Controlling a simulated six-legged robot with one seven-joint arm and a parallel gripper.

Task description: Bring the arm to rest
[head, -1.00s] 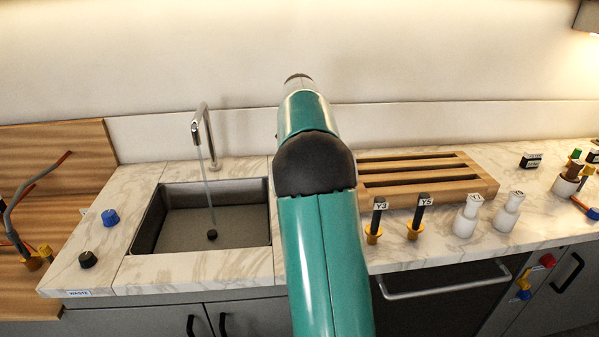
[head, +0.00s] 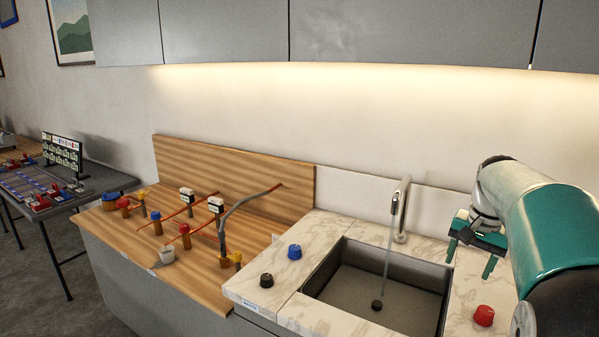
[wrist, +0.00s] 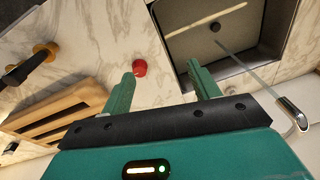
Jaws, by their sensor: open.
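My gripper (head: 470,262) hangs over the marble counter just right of the sink in the head view, fingers pointing down. It is open and empty. In the wrist view its two green fingers (wrist: 160,92) stand apart, with counter and sink edge beyond them. My teal and white arm fills the right side of the head view and hides the counter behind it.
The sink (head: 400,271) has a tap (head: 401,210) with water running. A red knob (head: 484,316) sits on the counter near my gripper; blue (head: 295,252) and black (head: 266,280) knobs lie left. A wooden rack (wrist: 60,115) stands left in the wrist view.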

